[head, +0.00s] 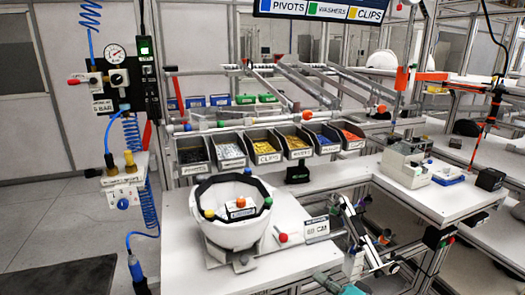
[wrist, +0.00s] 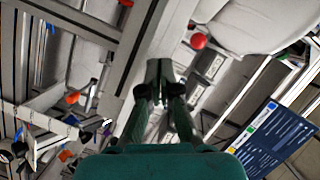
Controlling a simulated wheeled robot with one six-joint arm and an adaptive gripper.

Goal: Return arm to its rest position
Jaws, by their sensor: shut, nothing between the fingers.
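My gripper (wrist: 158,68) shows in the wrist view with its two dark green fingers together and nothing between them. It is clear of the objects in that view, and the view is strongly tilted. In the head view a teal piece, probably part of my arm, shows at the bottom edge; I cannot make out the fingertips there. A white helmet shell (head: 236,232) sits open side up on a fixture on the white bench (head: 180,265). It has a black inner band, coloured knobs and a small labelled part inside.
Several open bins (head: 230,150) of small parts line the bench's back. A red-knobbed lever (head: 282,238) stands right of the shell. A blue-hosed air panel (head: 117,75) is at left. The floor at left is open.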

